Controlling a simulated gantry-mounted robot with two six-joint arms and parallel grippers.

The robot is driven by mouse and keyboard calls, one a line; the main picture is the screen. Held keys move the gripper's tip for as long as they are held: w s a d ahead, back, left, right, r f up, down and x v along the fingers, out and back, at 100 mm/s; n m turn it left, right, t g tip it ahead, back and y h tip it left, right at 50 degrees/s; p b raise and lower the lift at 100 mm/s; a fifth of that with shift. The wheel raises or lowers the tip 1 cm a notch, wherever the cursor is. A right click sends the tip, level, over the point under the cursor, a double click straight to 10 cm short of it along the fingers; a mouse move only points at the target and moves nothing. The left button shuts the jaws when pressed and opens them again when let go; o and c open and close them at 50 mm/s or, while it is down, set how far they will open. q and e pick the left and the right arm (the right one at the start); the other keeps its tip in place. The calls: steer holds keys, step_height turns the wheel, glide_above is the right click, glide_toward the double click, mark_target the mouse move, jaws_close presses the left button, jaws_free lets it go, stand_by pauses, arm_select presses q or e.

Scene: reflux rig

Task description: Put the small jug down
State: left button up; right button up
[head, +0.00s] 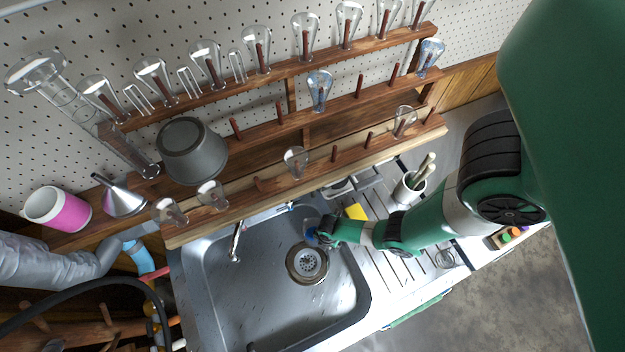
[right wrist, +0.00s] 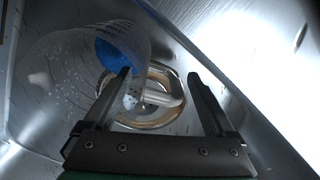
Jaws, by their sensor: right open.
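A clear, see-through vessel, which looks like the small jug (right wrist: 75,70), fills the left of the right wrist view. A blue patch shows at its far side. My right gripper (right wrist: 158,75) is open, with its left finger close beside the vessel and nothing visible between the fingers. I cannot tell whether that finger touches it. In the head view my right gripper (head: 318,233) is over the back right of the sink, with a bit of blue and clear material at its tip. What the jug rests on is hidden. My left gripper is not in view.
The steel sink (head: 225,310) has a round drain (head: 307,263) and a tap (head: 236,240) at its back edge. A wooden rack (head: 290,140) with glassware stands behind. A ribbed drainboard (head: 400,275) with a utensil cup (head: 408,190) is at right.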

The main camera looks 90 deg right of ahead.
step_height(320, 180, up, 12)
steer(key=p, duration=0.9)
steer(key=shift+f+p, duration=0.25)
steer(key=shift+p, duration=0.15)
